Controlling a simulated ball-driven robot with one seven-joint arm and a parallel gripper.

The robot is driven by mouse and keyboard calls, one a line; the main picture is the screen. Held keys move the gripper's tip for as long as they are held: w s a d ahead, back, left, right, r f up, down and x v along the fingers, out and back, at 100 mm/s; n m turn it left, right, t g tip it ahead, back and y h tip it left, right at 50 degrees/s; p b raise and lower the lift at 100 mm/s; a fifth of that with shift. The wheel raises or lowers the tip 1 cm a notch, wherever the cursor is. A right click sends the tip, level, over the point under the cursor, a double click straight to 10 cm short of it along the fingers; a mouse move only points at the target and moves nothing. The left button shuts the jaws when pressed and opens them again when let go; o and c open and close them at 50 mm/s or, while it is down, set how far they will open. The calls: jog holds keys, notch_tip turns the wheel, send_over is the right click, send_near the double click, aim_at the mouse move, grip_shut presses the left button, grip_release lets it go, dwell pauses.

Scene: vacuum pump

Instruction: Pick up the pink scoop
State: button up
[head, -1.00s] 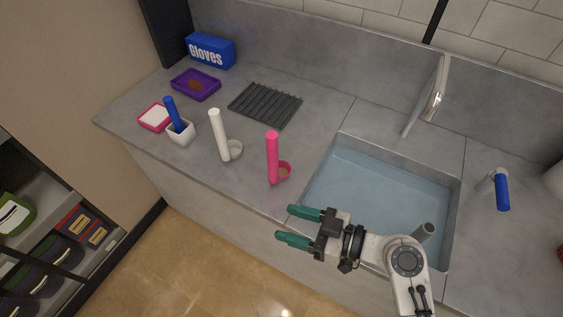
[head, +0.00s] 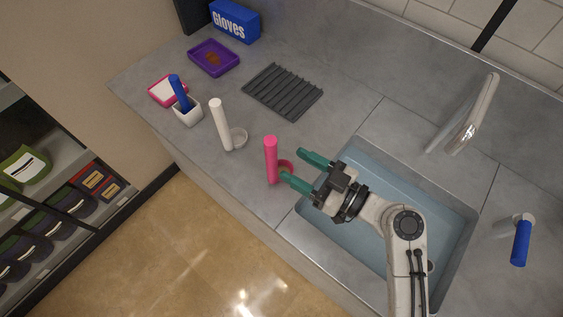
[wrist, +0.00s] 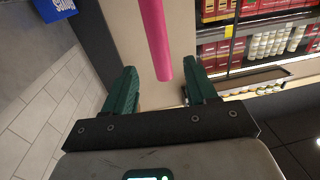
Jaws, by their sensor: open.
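The pink scoop (head: 271,160) stands on the counter near its front edge, left of the sink. Its thick handle points up, and its small cup sits at the base on the right, partly hidden by a green finger. My gripper (head: 305,171) is open, just right of the scoop, with its fingers pointing left toward it. In the wrist view, the scoop's pink handle (wrist: 155,38) rises ahead of and between the open fingertips (wrist: 160,82). No finger is clearly closed on it.
A white scoop (head: 221,125) stands left of the pink one. Behind are a black ribbed mat (head: 283,91), a purple tray (head: 214,58) and a blue gloves box (head: 236,21). The water-filled sink (head: 400,178) lies under my arm; a faucet (head: 474,115) stands behind it.

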aim_at(276, 155)
jog(key=p+x, duration=0.2)
jog(key=x, duration=0.4)
jog(key=shift+w+a+f+p, duration=0.15)
jog(key=shift+a+p, duration=0.1)
jog(key=shift+p, duration=0.15)
jog(key=shift+w+a+f, duration=0.15)
jog(key=shift+w+a, duration=0.05)
jog(key=shift+a, duration=0.15)
grip_shut()
